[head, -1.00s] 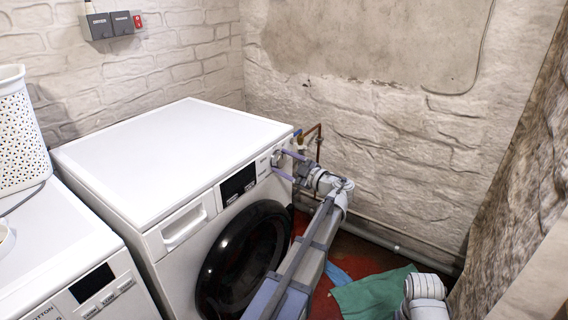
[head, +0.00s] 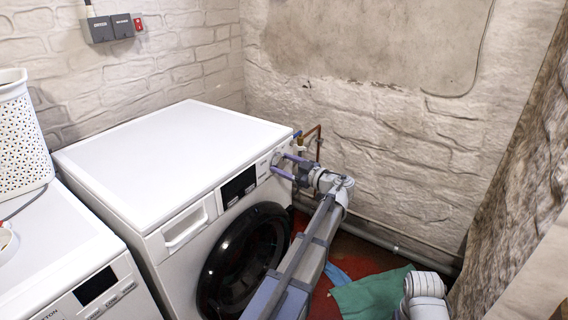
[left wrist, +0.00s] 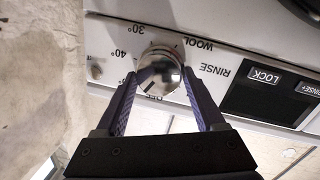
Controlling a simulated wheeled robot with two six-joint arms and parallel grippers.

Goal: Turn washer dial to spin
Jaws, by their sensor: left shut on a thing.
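The white washer (head: 175,155) stands in the middle of the head view, its black round door facing front right. Its silver dial (left wrist: 161,68) shows in the left wrist view, ringed by printed labels 30°, 40°, WOOL and RINSE. A label at the lower side is partly covered, perhaps OFF. A dark mark on the dial's face points toward that lower side. My left gripper (left wrist: 163,76) is shut on the dial, one purple finger on each side. In the head view the left gripper (head: 280,164) reaches the panel's right end and mostly hides the dial. My right gripper is out of view.
A dark display (left wrist: 275,92) with LOCK and RINSE+ labels sits beside the dial. A second white machine (head: 75,250) with a dotted basket (head: 18,140) is at left. Pipes (head: 318,140) and a rough wall are close behind my gripper. A green cloth (head: 370,297) lies on the red floor.

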